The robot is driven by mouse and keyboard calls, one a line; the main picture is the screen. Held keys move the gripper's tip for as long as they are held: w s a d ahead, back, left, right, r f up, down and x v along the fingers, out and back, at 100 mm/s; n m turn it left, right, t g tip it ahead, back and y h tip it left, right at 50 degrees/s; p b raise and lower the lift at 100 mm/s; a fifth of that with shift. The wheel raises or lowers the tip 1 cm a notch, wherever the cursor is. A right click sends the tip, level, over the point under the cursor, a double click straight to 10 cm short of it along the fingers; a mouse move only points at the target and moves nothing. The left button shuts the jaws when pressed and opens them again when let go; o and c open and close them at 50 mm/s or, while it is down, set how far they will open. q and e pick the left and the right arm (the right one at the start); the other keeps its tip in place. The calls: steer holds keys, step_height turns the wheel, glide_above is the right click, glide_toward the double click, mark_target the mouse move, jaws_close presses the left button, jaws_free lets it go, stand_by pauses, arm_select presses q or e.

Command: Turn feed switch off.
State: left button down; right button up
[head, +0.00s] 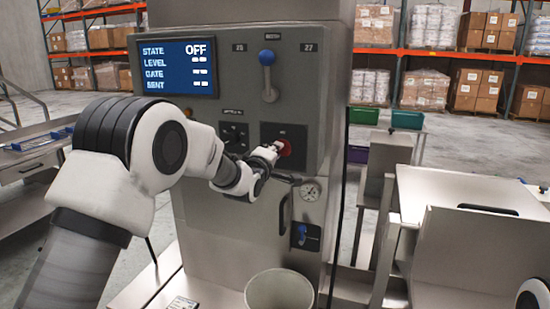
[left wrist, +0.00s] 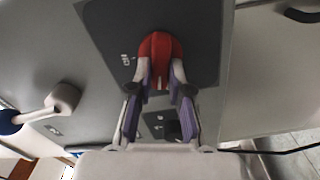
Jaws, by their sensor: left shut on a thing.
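The feed switch is a red rotary knob (left wrist: 160,50) on a dark plate of the grey machine. In the head view the red knob (head: 285,147) shows just past my left gripper (head: 268,152). In the left wrist view my left gripper (left wrist: 160,78) has its two fingers on either side of the knob's grip, shut on it. The display (head: 177,67) on the machine reads STATE OFF; LEVEL, GATE and SENT show dashes. My right gripper is not in view; only a bit of white arm shows at the lower right edge.
A blue-knobbed lever (head: 267,58) stands above the switch. Metal tables stand at right, and pallet racks (head: 440,55) line the back.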

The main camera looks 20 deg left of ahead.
arm_select(q)
steer(key=shift+n+b, duration=0.5)
steer(key=shift+n, duration=1)
steer(key=c, duration=1.1)
jaws_free()
steer(key=shift+w+d+f, duration=0.1)
steer(key=shift+w, duration=0.05)
steer(key=s, duration=1.2)
steer(key=shift+a, duration=0.2)
steer(key=shift+f, duration=0.1)
